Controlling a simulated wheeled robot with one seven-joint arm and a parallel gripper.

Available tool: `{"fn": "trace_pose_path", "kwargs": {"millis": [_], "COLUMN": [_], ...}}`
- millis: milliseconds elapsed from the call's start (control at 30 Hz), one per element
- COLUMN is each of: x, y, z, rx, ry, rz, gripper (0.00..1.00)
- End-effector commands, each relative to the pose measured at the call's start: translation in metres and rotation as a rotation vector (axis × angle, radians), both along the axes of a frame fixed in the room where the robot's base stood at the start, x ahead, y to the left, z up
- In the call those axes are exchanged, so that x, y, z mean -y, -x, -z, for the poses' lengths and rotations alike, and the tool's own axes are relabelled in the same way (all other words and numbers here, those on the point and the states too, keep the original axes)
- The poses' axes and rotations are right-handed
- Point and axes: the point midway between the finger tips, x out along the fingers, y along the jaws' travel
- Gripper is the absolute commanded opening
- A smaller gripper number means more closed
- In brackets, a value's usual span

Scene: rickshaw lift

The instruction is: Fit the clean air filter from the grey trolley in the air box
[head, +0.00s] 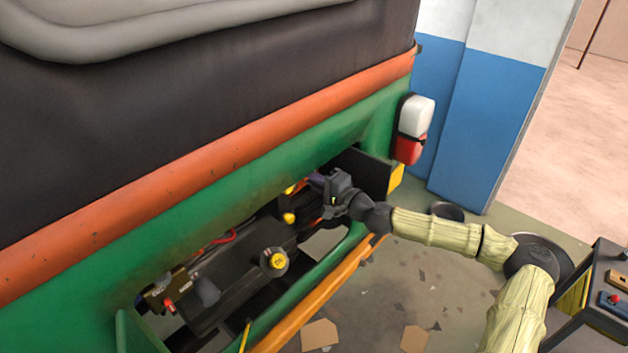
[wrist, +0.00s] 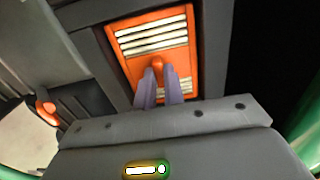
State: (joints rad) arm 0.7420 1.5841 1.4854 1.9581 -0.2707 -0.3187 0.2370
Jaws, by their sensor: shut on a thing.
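The air filter (wrist: 150,41), an orange frame with pale, clean-looking pleats and an orange knob, lies within the dark grey walls of the air box (wrist: 98,58) in the wrist view. I cannot tell whether it is fully seated. My gripper (wrist: 160,76) has its purple fingers shut on the filter's knob.
A dark grey trolley (head: 590,312) with small items on top stands at the lower right. The bay holds a dark engine (head: 235,275) with a yellow cap (head: 277,261). An orange bar (head: 310,302) edges the bay. An orange-red latch (wrist: 47,110) shows left of the box.

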Motion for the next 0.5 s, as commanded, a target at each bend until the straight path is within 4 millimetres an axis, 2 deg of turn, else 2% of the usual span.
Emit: {"fn": "trace_pose_path", "kwargs": {"millis": [400, 433, 500], "x": [-0.001, -0.001, -0.001], "y": [-0.0008, -0.0008, -0.0008], "z": [-0.0004, -0.0004, -0.0004], "rx": [0.001, 0.001, 0.001], "ry": [-0.001, -0.001, -0.001], "rz": [0.0, 0.0, 0.0], "gripper": [0.0, 0.16, 0.3]}}
